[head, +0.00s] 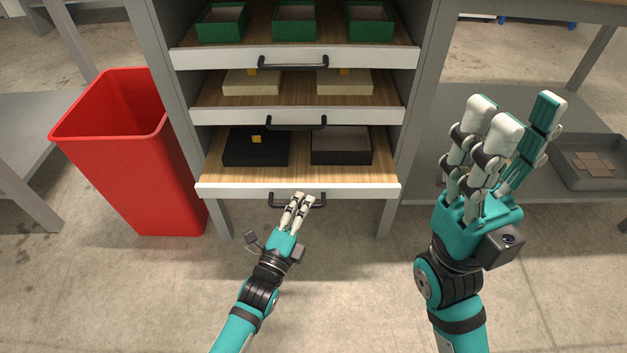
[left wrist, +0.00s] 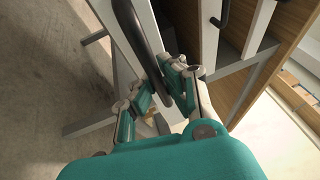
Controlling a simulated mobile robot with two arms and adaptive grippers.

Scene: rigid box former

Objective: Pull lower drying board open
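The lower drying board (head: 225,170) is a wooden shelf with a white front edge in a grey rack. My right gripper (head: 512,125) is raised, open and empty.
Above are two more boards with black handles: the middle one (head: 210,95) with cream boxes, the top one (head: 190,58) with green boxes. A red bin (head: 130,150) stands close left of the rack. A grey tray (head: 590,178) sits on a right-hand shelf. The floor in front is clear.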

